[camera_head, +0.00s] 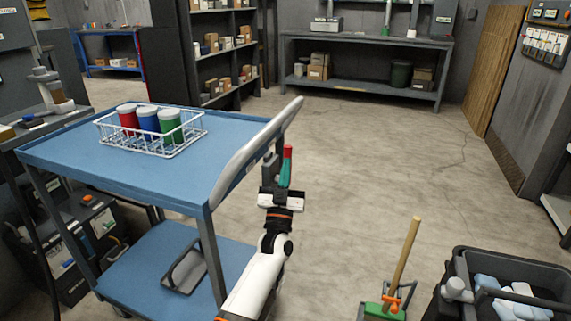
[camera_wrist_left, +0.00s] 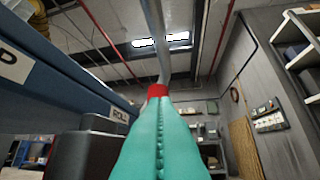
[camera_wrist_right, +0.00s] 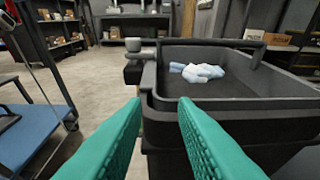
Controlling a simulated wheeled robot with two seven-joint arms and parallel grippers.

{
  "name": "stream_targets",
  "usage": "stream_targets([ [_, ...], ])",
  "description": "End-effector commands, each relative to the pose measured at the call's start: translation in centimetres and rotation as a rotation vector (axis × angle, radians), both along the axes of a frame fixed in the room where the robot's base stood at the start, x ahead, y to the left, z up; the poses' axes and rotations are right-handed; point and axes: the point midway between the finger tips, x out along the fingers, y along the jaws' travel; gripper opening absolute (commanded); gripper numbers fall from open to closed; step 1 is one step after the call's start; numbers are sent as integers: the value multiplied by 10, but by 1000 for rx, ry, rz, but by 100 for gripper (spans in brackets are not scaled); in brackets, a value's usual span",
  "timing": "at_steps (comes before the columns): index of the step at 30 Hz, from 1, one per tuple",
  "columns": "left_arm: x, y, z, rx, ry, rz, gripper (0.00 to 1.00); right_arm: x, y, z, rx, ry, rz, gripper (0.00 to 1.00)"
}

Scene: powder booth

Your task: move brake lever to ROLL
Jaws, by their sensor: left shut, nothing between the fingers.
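The brake lever shows as a red grip (camera_head: 288,152) at the handle end of the blue cart (camera_head: 75,150). My left gripper (camera_head: 286,165) is there, its teal fingers shut and empty, pointing up just below the red grip. In the left wrist view the red grip (camera_wrist_left: 158,90) shows right at the fingertips; I cannot tell whether they touch. A ROLL label (camera_wrist_left: 119,115) is on the cart's side, left of the fingers, and a partly cut-off label (camera_wrist_left: 15,62) ending in P is further left. My right gripper (camera_wrist_right: 160,105) is open and empty, facing a dark bin.
The cart's grey push handle (camera_head: 255,150) rises beside my left gripper. A white wire basket (camera_head: 160,150) with red, blue and green-banded containers stands on the cart. A dark bin (camera_head: 510,262) with pale cloths and a wooden-handled broom (camera_head: 407,255) stand at right. Floor between is clear.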

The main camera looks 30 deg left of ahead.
Motion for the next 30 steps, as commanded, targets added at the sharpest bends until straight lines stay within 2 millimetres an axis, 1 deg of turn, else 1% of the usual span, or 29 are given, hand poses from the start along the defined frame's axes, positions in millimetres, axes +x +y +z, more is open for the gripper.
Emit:
stream_targets([
  [1, 1, 0, 4, -3, 12, 1, 0, -7, -4, -8, -20, 85, -6, 25],
  [3, 1, 1, 4, -6, 26, 0, 0, -20, -10, -25, -50, 209, -14, 25],
  [5, 2, 1, 5, -8, 37, 1, 0, -32, -16, -38, -74, 313, -22, 25],
  [8, 3, 1, 5, -13, 56, 0, 0, -57, -25, -56, -113, 490, -35, 25],
  [9, 4, 1, 6, -16, 64, 0, 0, -69, -29, -62, -128, 561, -40, 25],
  [11, 5, 1, 6, -19, 76, -1, 0, -87, -36, -70, -150, 666, -47, 25],
  [14, 6, 1, 6, -23, 96, -1, 0, -119, -46, -79, -186, 841, -61, 25],
  [15, 6, 1, 7, -26, 104, 0, 0, -133, -50, -81, -200, 913, -66, 25],
  [16, 7, 2, 7, -27, 110, 0, 0, -136, -51, -80, -203, 931, -67, 25],
  [22, 9, 2, 8, -36, 150, 0, 0, -136, -50, -65, -202, 930, -66, 25],
  [23, 10, 2, 9, -38, 156, 0, 0, -135, -50, -65, -202, 931, -66, 25],
  [25, 10, 3, 9, -41, 169, 0, 0, -131, -50, -75, -204, 940, -66, 25],
  [30, 13, 3, 9, -50, 206, 0, 0, -121, -47, -123, -208, 964, -60, 25],
])
